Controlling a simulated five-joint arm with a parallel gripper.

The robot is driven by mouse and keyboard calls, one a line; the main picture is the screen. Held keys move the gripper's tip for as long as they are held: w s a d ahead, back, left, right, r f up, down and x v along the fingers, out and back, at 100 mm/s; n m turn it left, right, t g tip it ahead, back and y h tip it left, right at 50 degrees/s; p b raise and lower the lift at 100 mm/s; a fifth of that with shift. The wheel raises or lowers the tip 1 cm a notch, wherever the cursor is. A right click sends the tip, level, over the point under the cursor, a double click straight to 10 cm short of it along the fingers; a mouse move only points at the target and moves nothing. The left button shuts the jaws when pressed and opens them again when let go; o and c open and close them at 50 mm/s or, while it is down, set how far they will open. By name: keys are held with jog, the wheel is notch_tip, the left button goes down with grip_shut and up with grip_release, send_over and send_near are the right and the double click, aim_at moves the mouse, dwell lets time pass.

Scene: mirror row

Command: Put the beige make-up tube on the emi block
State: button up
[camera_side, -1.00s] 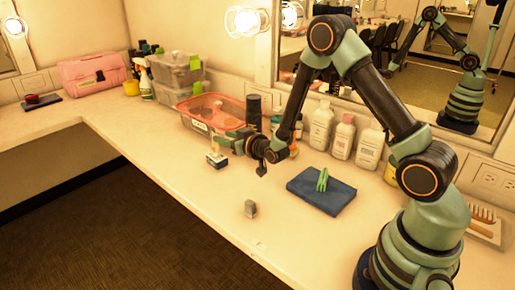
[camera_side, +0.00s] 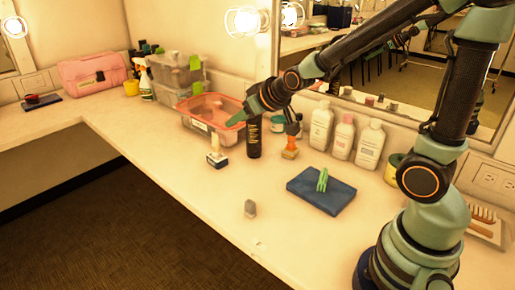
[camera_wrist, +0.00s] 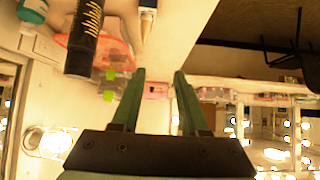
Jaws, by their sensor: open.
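A small beige tube (camera_side: 214,143) stands upright on or directly behind a small white-and-dark block (camera_side: 217,160), left of a tall black bottle; I cannot read lettering on the block. In the wrist view, a beige, tapered thing with a dark band (camera_wrist: 147,14), likely this tube, is cut by the top edge. My gripper (camera_side: 237,119) is raised up and right of the tube, apart from it, in front of the red-rimmed bin. In the wrist view, my gripper's two green fingers (camera_wrist: 158,76) are spread with nothing between them.
The black bottle (camera_side: 254,136) stands close by my gripper. An orange-based item (camera_side: 290,148), white bottles (camera_side: 321,126) and a red-rimmed bin (camera_side: 205,121) line the wall. A blue pad (camera_side: 306,193) holds a green clip (camera_side: 322,180). A grey piece (camera_side: 250,208) lies in front; the counter around it is clear.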

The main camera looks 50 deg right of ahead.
jog(key=s+a+r+g, duration=0.1)
jog(key=s+r+g, duration=0.1)
jog(key=s, duration=0.6)
jog(key=s+a+r+g, duration=0.1)
jog(key=s+g, duration=0.1)
jog(key=s, duration=0.6)
jog(key=shift+s+r+n+y, duration=0.3)
jog(key=shift+r, duration=0.1)
jog(key=shift+a, duration=0.1)
